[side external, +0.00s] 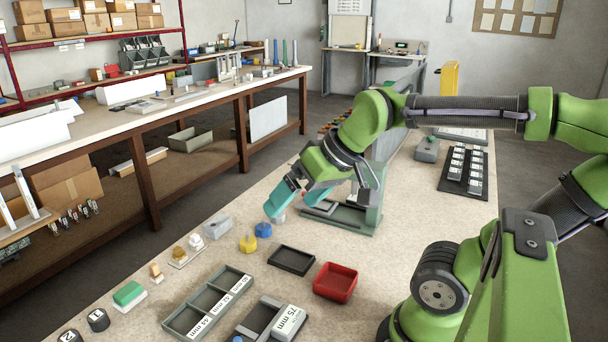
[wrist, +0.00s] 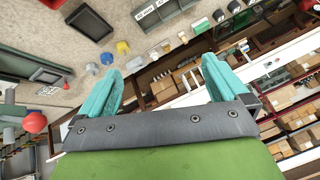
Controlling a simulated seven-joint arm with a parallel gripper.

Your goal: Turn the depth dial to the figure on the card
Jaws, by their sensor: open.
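My gripper (side external: 278,208) has teal fingers and is open and empty, pointing down above the table beside a green bench machine (side external: 352,217). Both fingers show apart in the wrist view (wrist: 161,65). A small grey-blue piece (side external: 280,217) is just below the fingertips; I cannot tell if they touch. A blue knob-like piece (side external: 263,230) and a yellow one (side external: 247,243) stand beside it. A white label reading 75 mm (side external: 290,322) lies in a grey tray at the front; I cannot tell if it is the card. I cannot pick out the depth dial or its figures.
A black tray (side external: 291,260) and a red bin (side external: 336,281) stand in front. A grey tray with mm labels (side external: 206,302) is nearby. In the wrist view a red ball (wrist: 36,122) shows at left. The table between the bin and my arm is clear.

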